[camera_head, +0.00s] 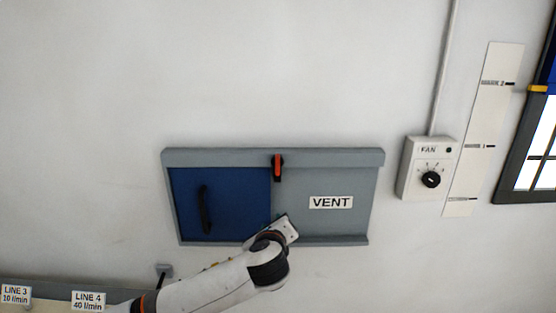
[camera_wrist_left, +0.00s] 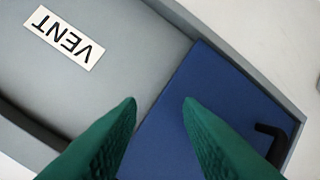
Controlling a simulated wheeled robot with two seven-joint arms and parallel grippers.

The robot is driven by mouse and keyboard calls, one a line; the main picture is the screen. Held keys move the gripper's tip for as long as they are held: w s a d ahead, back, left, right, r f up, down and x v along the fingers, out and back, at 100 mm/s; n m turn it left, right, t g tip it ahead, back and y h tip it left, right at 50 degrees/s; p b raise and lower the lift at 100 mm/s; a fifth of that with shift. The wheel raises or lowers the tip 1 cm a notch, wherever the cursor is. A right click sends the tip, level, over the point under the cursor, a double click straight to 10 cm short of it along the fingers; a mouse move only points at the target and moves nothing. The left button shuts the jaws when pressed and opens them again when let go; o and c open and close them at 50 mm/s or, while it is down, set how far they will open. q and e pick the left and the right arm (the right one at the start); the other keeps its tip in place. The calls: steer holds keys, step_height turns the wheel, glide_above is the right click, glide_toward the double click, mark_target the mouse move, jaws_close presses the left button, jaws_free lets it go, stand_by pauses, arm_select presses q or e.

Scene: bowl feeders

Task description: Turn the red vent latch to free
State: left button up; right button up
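The red vent latch (camera_head: 277,167) is a small red-orange lever with a dark mount on the top rail of the vent frame, its handle hanging vertically. It sits at the right edge of the blue panel (camera_head: 235,190). My left gripper (camera_head: 281,219) is below the latch, in front of the vent and apart from the latch; my own wrist hides part of it. In the left wrist view its two green fingers (camera_wrist_left: 160,103) are spread with nothing between them, facing the seam between the blue and grey panels. The latch is not visible there. My right gripper is not in view.
The blue panel has a black handle (camera_head: 205,208). A grey panel labelled VENT (camera_head: 345,180) is beside it. A fan control box (camera_head: 427,168) and a marked white strip (camera_head: 482,130) are on the wall to the right. The wall above the vent is clear.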

mark_target(277, 160)
arm_select(q)
steer(key=s+d+r+m+t, duration=0.1)
steer(key=s+r+m+t, duration=0.45)
steer(key=r, duration=0.95)
steer(key=shift+m+g, duration=0.75)
steer(key=shift+g, duration=0.1)
steer(key=w+p, duration=0.2)
steer(key=w, duration=0.2)
steer(key=w+p, duration=0.1)
steer(key=w, duration=0.4)
steer(key=shift+w+d+f+p, duration=0.15)
steer(key=shift+w+p, duration=0.15)
steer(key=shift+p, duration=0.05)
steer(key=shift+w+f, duration=0.1)
steer(key=shift+w, duration=0.55)
steer(key=shift+c, duration=0.4)
jaws_close()
